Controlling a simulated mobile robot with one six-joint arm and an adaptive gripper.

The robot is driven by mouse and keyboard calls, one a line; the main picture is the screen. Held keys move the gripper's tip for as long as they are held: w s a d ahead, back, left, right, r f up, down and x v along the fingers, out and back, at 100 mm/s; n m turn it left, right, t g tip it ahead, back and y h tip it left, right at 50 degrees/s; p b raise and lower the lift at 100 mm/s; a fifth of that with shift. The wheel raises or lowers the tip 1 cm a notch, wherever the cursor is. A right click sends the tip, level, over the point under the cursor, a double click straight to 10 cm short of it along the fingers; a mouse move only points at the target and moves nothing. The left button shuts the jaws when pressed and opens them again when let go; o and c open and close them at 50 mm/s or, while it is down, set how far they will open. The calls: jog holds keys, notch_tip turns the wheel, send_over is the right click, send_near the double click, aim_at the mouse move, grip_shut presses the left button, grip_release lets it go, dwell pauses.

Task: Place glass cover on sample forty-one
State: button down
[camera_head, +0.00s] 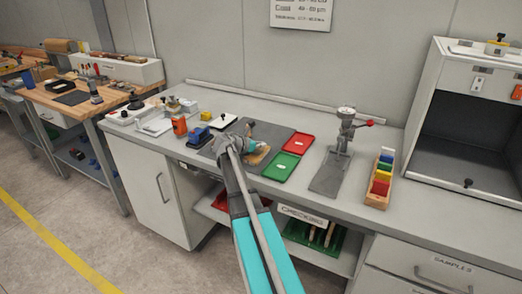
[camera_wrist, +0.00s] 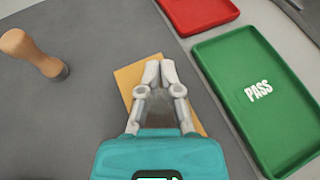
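My gripper (camera_wrist: 160,72) points down over a tan plate (camera_wrist: 190,113) on the grey mat (camera_wrist: 90,100). Its fingertips are very close together; whether anything thin is pinched between them cannot be told. A greyish-brown patch (camera_wrist: 160,106) shows between the fingers, over the plate; I cannot tell if it is a sample, glass or shadow. In the head view my gripper (camera_head: 251,146) is over the same tan plate (camera_head: 259,157), mostly hidden by my arm. No glass cover and no label forty-one can be made out.
A green PASS tray (camera_wrist: 258,120) and a red tray (camera_wrist: 198,12) lie to the right. A wooden-handled tool (camera_wrist: 32,52) stands at left.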

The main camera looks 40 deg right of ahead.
jog(key=shift+f, duration=0.15)
jog(key=shift+f, duration=0.1)
jog(key=c, duration=0.8)
grip_release()
jog(key=shift+a+r, duration=0.1)
jog(key=shift+r, duration=0.2)
jog(key=shift+a+r+p, duration=0.1)
jog(key=shift+a+p, duration=0.2)
jog(key=p+v, duration=0.4)
jog(key=v, duration=0.7)
jog(key=shift+a, duration=0.1)
